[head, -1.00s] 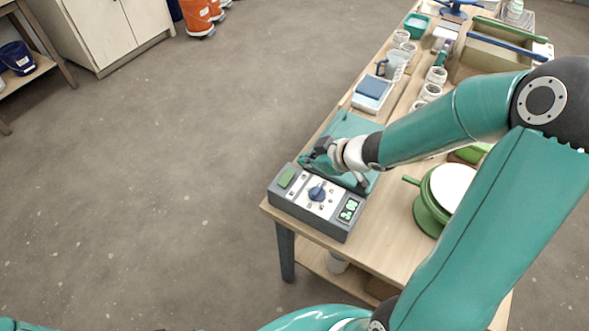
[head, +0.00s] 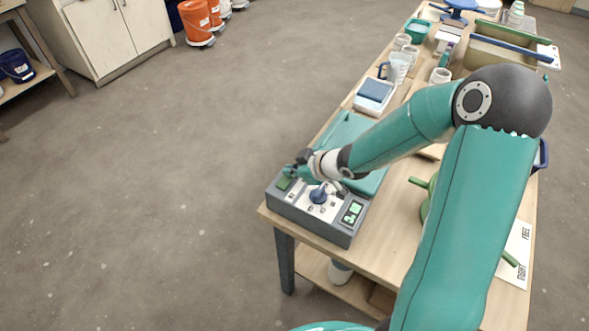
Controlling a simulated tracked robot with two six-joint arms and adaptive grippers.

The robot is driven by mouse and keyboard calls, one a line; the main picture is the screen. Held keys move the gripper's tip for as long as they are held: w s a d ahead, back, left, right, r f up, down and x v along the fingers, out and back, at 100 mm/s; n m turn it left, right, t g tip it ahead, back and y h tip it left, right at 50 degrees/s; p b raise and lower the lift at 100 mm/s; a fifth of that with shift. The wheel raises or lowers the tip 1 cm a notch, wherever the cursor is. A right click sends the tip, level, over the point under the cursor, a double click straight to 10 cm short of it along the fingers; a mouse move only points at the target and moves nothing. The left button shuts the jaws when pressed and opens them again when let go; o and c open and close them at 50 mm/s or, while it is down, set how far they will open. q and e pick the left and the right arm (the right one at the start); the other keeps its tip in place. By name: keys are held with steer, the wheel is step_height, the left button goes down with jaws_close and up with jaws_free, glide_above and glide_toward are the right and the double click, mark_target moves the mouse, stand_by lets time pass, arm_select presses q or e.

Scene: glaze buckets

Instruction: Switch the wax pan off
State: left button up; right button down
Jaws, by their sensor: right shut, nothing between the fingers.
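The wax pan is a teal pan (head: 345,133) with a grey control box (head: 306,215) at its front, on the near end of the wooden table. The box has a blue knob (head: 318,195), a lit green display (head: 351,213) on the right and a green switch (head: 283,183) on the left. My right gripper (head: 291,171) is shut and empty, at the switch and partly over its back edge. I cannot tell whether it touches the switch. My forearm hides part of the pan. My left gripper is not in view.
A small scale with a blue top (head: 374,91), jars and a teal tub (head: 418,30) stand farther back on the table (head: 398,215). A green-handled pot, mostly behind my arm, and a printed card (head: 517,252) lie right. The floor left of the table is clear.

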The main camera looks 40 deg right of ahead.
steer(key=shift+d+f, duration=0.1)
steer(key=shift+f, duration=0.2)
steer(key=shift+s+a+r+b, duration=0.15)
steer(key=shift+a+b, duration=0.2)
steer(key=shift+a, duration=0.05)
steer(key=shift+s+a+r+b, duration=0.1)
steer(key=shift+s+a+b, duration=0.05)
steer(key=shift+a+b, duration=0.2)
